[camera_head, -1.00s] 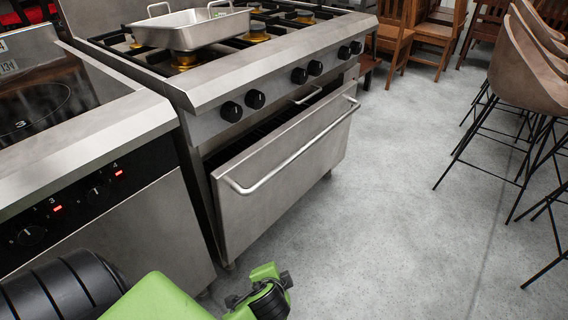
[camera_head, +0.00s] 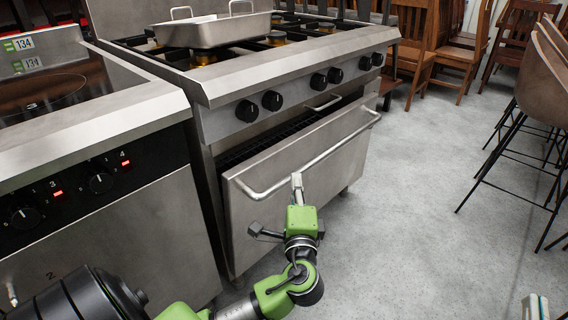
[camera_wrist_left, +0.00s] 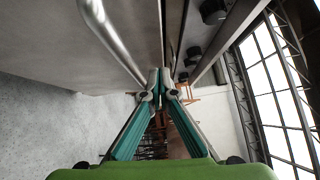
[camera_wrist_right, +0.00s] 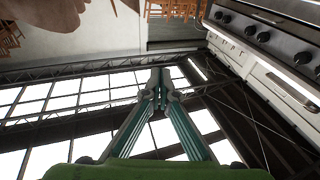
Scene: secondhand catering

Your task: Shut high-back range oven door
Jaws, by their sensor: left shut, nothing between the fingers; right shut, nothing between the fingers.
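The steel oven door (camera_head: 335,165) of the range (camera_head: 290,62) is partly open, its top edge tilted out from the oven front with a dark gap and rack behind it. A bar handle (camera_head: 345,143) runs across the door. My left gripper (camera_head: 297,178) is shut and empty, its fingertips at the outer face of the door close to the handle; I cannot tell whether they touch. In the left wrist view, the fingertips (camera_wrist_left: 160,77) point past the handle bar (camera_wrist_left: 108,38). My right gripper (camera_wrist_right: 158,77) is shut and empty, away from the door; part of it shows at the head view's lower right.
A steel pan (camera_head: 213,30) stands on the range's burners. A glass-topped cooker (camera_head: 95,180) stands close on the left. Bar stools (camera_head: 540,80) are at the right and wooden chairs (camera_head: 440,45) at the back. The grey floor (camera_head: 420,200) before the range is clear.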

